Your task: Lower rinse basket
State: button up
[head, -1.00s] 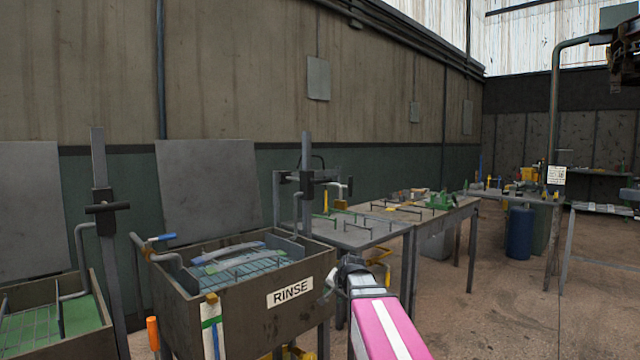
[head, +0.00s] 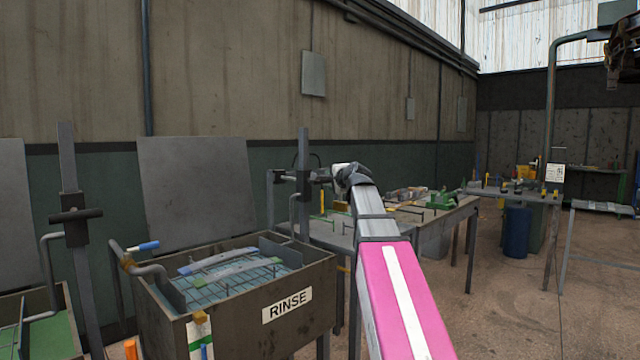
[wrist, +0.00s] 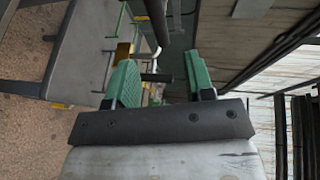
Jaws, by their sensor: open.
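The RINSE tank (head: 290,308) stands at lower middle in the head view. The rinse basket (head: 262,277), a wire grid, sits inside it near the rim, with grey curved strips (head: 225,264) on it. An upright post (head: 303,150) rises behind the tank's right end. It carries a dark slider with a short crossbar (head: 318,178). My gripper (head: 343,172) is beside the crossbar's right end; its fingers are hard to make out there. In the wrist view my gripper (wrist: 162,78) has its green jaws apart, with a dark bar (wrist: 157,77) showing between them. I cannot tell its depth.
A blue-tipped pipe (head: 145,247) stands at the tank's left. A second post (head: 72,190) with a T-handle stands farther left over a green bath (head: 50,335). Worktables (head: 435,215) with tools extend behind my arm. The floor to the right is open.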

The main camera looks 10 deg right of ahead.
aim_at(322, 182)
jog(key=x, duration=1)
jog(key=shift+w+a+f, duration=0.1)
jog(key=shift+w+f, duration=0.1)
jog(key=shift+w, duration=0.1)
grip_shut()
